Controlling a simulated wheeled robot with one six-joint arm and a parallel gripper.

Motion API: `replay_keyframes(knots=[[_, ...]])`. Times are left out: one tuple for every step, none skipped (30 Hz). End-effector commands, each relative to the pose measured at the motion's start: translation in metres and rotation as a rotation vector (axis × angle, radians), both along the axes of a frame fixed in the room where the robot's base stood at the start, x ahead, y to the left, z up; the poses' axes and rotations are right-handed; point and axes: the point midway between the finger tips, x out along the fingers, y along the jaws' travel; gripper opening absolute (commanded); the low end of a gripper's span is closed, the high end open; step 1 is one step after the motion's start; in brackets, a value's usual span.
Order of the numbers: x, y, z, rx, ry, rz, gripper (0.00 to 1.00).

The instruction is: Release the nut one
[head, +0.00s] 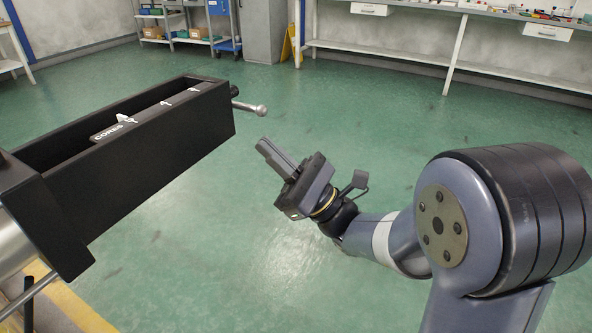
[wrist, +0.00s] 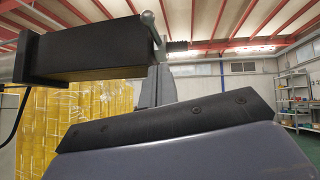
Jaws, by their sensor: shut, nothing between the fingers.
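A dark nut (head: 234,91) with a metal lever handle (head: 252,108) ending in a ball sits at the far right end of a long black trough-like housing (head: 165,142). In the wrist view, the lever handle (wrist: 152,28) rises in front of a threaded rod (wrist: 180,46) at the end of the housing (wrist: 90,50). My gripper (head: 264,146) is shut and empty, above the floor to the right of the housing, apart from the lever. Its fingers (wrist: 158,85) show in the wrist view, partly hidden by the gripper body.
A metal rod (head: 28,298) sticks out at lower left. Shelves, a grey cabinet (head: 263,30) and a long workbench (head: 400,55) stand along the far wall. Open green floor surrounds my gripper.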

Motion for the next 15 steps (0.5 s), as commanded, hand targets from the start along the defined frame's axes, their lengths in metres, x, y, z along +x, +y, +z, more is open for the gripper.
replay_keyframes(knots=[[0.0, 0.008, 0.007, 0.002, -0.004, 0.005, 0.0], [-0.001, 0.007, 0.012, 0.003, -0.004, 0.002, 0.0], [-0.002, 0.007, 0.018, 0.001, -0.004, 0.0, 0.0], [-0.003, 0.007, 0.021, 0.003, -0.004, 0.001, 0.0], [-0.003, 0.007, 0.025, 0.003, -0.004, 0.001, 0.0], [-0.004, 0.007, 0.029, 0.001, -0.003, 0.0, 0.0], [-0.004, 0.008, 0.032, 0.001, -0.002, 0.0, 0.0], [-0.005, 0.008, 0.034, 0.001, -0.003, 0.001, 0.0], [-0.005, 0.008, 0.037, 0.001, -0.001, 0.001, 0.0], [-0.005, 0.008, 0.039, 0.001, -0.001, 0.001, 0.0], [-0.006, 0.008, 0.041, 0.001, -0.001, 0.001, 0.0], [-0.006, 0.008, 0.042, 0.001, -0.001, 0.001, 0.0], [-0.006, 0.008, 0.043, 0.001, 0.0, 0.0, 0.0], [-0.006, 0.009, 0.044, 0.001, 0.0, 0.0, 0.0], [-0.006, 0.009, 0.045, 0.0, 0.001, 0.001, 0.0]])
